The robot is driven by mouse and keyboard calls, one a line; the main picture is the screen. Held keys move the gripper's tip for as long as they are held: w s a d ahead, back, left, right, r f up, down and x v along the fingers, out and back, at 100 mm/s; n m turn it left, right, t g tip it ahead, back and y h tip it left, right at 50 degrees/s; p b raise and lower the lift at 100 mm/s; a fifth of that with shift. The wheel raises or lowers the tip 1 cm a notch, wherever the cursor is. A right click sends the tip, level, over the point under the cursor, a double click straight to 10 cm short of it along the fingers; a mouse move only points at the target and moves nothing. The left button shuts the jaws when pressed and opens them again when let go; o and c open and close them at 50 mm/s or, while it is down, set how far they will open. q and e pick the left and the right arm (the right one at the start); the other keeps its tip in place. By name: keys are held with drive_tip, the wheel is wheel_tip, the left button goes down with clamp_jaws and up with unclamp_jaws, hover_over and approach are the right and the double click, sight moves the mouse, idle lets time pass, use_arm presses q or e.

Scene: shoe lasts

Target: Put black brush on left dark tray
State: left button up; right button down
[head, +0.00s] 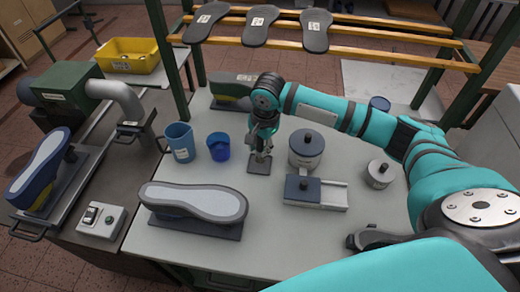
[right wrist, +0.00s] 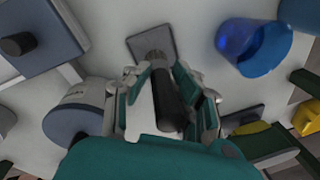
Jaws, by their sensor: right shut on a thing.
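My right gripper (head: 262,150) is shut on the black brush (right wrist: 167,98), whose dark handle runs between the fingers in the right wrist view. A small dark square tray (head: 259,167) lies on the light table just below the gripper; it also shows in the right wrist view (right wrist: 140,42). The brush's far end appears over this tray; I cannot tell whether it touches. In the head view the brush is mostly hidden by the fingers.
A blue cup (head: 219,147) and blue mug (head: 180,142) stand left of the gripper. A round lidded pot (head: 306,150) and a dark-topped block (head: 302,189) stand right. A shoe last (head: 194,201) lies in front.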

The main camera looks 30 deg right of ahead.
drive_tip(key=shift+f, duration=1.1)
drive_tip(key=c, duration=1.1)
unclamp_jaws()
drive_tip(key=shift+f, duration=0.15)
drive_tip(key=r, duration=0.4)
drive_tip(key=s+r, duration=0.1)
drive_tip(key=r, duration=0.3)
drive_tip(key=r+b, duration=0.1)
drive_tip(key=r, duration=0.3)
drive_tip(key=shift+s+d+r, duration=0.1)
drive_tip(key=shift+s+r, duration=0.05)
drive_tip(key=shift+s, duration=0.1)
